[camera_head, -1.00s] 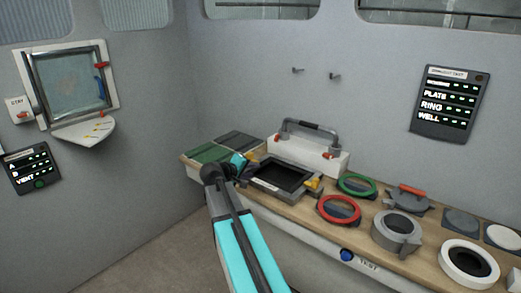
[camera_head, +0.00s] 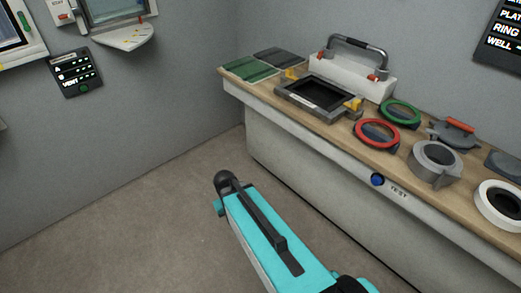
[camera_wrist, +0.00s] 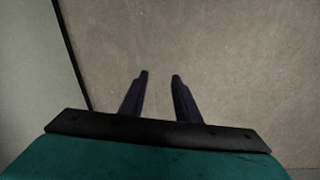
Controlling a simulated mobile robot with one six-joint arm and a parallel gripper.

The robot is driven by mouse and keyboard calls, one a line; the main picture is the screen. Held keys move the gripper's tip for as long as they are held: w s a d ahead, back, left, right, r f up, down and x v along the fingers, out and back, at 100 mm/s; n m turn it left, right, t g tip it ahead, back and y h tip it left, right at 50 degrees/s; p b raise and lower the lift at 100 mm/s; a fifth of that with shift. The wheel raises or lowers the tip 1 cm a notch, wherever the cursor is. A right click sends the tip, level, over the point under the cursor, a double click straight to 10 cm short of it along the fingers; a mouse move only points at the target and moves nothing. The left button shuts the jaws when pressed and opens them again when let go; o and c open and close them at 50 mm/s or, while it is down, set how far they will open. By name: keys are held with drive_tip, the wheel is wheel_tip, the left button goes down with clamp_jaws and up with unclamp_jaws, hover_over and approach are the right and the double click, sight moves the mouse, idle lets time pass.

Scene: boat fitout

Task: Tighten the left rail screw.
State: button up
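A grey rail with a dark grip (camera_head: 357,45) stands on a white block (camera_head: 345,78) at the back of the bench in the head view. My gripper (camera_wrist: 160,76) is open and empty in the wrist view, with two dark fingers apart above bare floor. In the head view my arm is over the floor in front of the bench, well away from the rail; its fingers cannot be made out there.
The wooden bench top (camera_head: 300,118) also holds a dark frame with yellow clips (camera_head: 318,97), a red ring (camera_head: 377,133), a green ring (camera_head: 400,112) and a grey housing (camera_head: 435,165). A blue button (camera_head: 377,179) is on its front. The floor (camera_head: 120,220) at left is clear.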

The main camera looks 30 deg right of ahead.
drive_tip(key=s+a+f+g+b, duration=0.1)
drive_tip(key=s+f+b, duration=0.4)
drive_tip(key=s+f, duration=0.3)
drive_tip(key=s+a+f+g+y+b, duration=0.1)
drive_tip(key=s+f+b, duration=0.5)
drive_tip(key=f, duration=0.8)
drive_tip(key=s+a+f+g+b, duration=0.2)
drive_tip(key=s+f+b, duration=0.3)
drive_tip(key=s+f, duration=0.5)
drive_tip(key=shift+a+f+g, duration=0.4)
drive_tip(key=shift+f, duration=0.55)
drive_tip(key=shift+a, duration=0.15)
